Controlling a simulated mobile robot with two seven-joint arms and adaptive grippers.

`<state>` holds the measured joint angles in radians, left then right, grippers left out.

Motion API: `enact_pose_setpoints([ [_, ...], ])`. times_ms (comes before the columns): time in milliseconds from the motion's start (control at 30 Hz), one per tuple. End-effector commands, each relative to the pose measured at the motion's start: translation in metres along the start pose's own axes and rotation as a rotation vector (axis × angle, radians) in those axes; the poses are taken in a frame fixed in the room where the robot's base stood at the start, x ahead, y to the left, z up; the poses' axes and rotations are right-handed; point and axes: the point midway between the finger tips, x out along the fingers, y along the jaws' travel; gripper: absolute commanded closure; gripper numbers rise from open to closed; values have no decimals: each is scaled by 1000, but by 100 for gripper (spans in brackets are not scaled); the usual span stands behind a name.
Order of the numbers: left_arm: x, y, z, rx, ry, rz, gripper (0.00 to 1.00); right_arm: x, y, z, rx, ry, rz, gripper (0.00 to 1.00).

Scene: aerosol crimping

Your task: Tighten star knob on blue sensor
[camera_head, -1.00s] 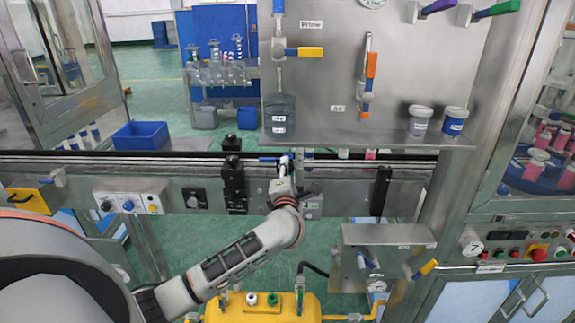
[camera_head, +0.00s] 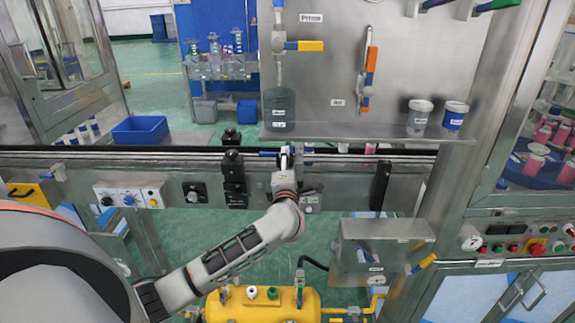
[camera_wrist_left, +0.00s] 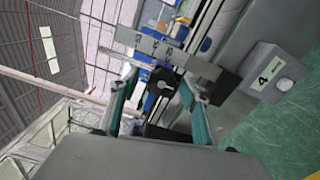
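My left gripper (camera_head: 285,152) is at the conveyor rail, and the arm comes in from the lower left. In the left wrist view the left gripper (camera_wrist_left: 157,82) is open, with its two teal-padded fingers apart. A blue sensor body (camera_wrist_left: 151,101) shows between the fingers, with a dark knob (camera_wrist_left: 163,77) at its upper part. I cannot tell whether either finger touches the knob. In the head view the blue sensor (camera_head: 267,154) shows only as a small blue piece left of the fingers; its knob is not clearly visible there. My right gripper is not in view.
Black rail-mounted blocks (camera_head: 232,172) stand left of the gripper. A grey box labelled 4 (camera_wrist_left: 273,72) is at the right in the wrist view. Above the rail is a steel panel shelf (camera_head: 350,131) with cups. A yellow tank (camera_head: 262,305) stands below.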

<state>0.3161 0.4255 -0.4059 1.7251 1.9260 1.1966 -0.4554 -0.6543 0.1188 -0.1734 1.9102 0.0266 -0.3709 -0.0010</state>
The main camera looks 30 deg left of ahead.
Motion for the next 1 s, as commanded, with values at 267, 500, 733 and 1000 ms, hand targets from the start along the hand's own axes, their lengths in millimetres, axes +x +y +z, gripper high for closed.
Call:
enact_pose_setpoints([
  [267,-1,-2,0,-1,1,-4,55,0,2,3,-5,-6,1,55],
  [500,-23,-3,0,-1,-2,-6,55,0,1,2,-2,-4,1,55],
  [733,-70,-3,0,-3,-1,-6,55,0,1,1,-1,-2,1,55],
  [1000,-111,-2,0,-2,-1,-4,55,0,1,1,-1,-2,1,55],
])
